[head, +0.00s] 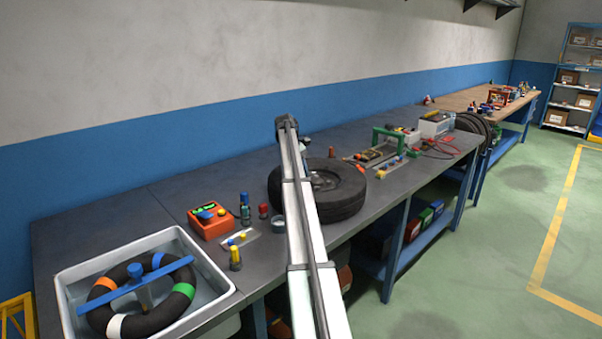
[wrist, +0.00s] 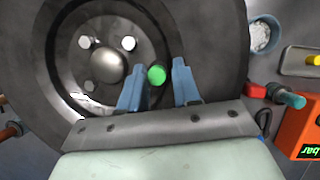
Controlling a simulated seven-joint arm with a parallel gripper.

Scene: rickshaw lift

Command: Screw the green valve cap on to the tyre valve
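The black tyre (head: 345,205) lies flat on the grey workbench, partly hidden behind my arm in the head view. In the wrist view the tyre (wrist: 215,35) fills the upper left, with its grey wheel, hub and lug nuts showing. The green valve cap (wrist: 156,75) shows over the wheel, between the two blue fingers of my gripper (wrist: 158,70). The fingers stand apart. The cap is close to the left finger, with a clear gap to the right finger. The valve itself is not visible, so I cannot tell whether the cap sits on it. My gripper is hidden in the head view.
An orange gauge box (head: 210,220), teal-capped bottle (head: 245,212), red-capped item (head: 263,211), small cup (head: 278,224) and small tray (head: 252,237) stand left of the tyre. A white basin (head: 70,280) holds an inner tube. A green frame (head: 390,135) stands to the right.

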